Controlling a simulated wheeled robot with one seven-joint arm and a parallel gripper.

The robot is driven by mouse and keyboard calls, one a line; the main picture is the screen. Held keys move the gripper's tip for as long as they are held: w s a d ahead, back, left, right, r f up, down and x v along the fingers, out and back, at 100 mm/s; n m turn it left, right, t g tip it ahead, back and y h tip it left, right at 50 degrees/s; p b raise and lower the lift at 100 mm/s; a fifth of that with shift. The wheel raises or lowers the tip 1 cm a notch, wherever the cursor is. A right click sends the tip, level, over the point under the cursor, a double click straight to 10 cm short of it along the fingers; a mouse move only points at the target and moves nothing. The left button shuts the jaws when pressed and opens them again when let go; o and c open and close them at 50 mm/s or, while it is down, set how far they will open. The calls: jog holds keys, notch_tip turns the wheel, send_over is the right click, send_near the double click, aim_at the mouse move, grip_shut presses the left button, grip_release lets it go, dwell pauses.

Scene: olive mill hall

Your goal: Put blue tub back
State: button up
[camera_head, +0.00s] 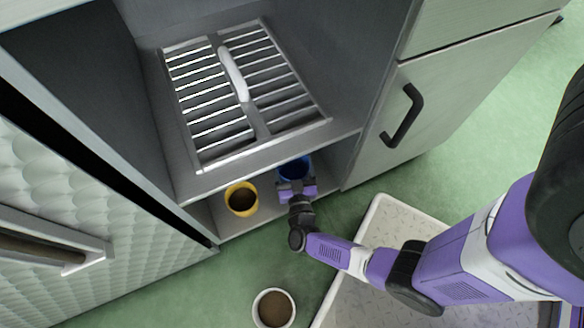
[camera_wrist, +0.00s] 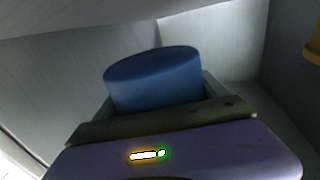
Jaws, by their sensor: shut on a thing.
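The blue tub (camera_head: 295,168) is at the right of the low space under the slatted shelf in the head view. It also shows in the wrist view (camera_wrist: 155,77), where it fills the middle, with its lower part hidden by my gripper. My gripper (camera_head: 296,186) is shut on the tub, reaching in from the front. Whether the tub rests on the floor of the space or hangs just above it, I cannot tell.
A yellow tub (camera_head: 234,210) with dark contents stands left of my gripper in the same low space. The slatted shelf (camera_head: 320,128) is close above. A white tub (camera_head: 261,318) with brown contents stands on the green floor. A cabinet door (camera_head: 440,100) is at right.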

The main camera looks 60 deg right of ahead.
aim_at(292, 168)
jog(key=shift+f+b, duration=1.55)
jog(key=shift+f, duration=1.05)
jog(key=shift+f, duration=0.15)
jog(key=o, duration=1.6)
jog(key=shift+c, duration=0.2)
jog(key=shift+f, duration=0.1)
jog(key=shift+s+a, duration=0.25)
jog(key=shift+a, duration=0.05)
jog(key=shift+p+v, duration=0.5)
jog(key=shift+v, duration=3.05)
jog(key=shift+f, duration=0.2)
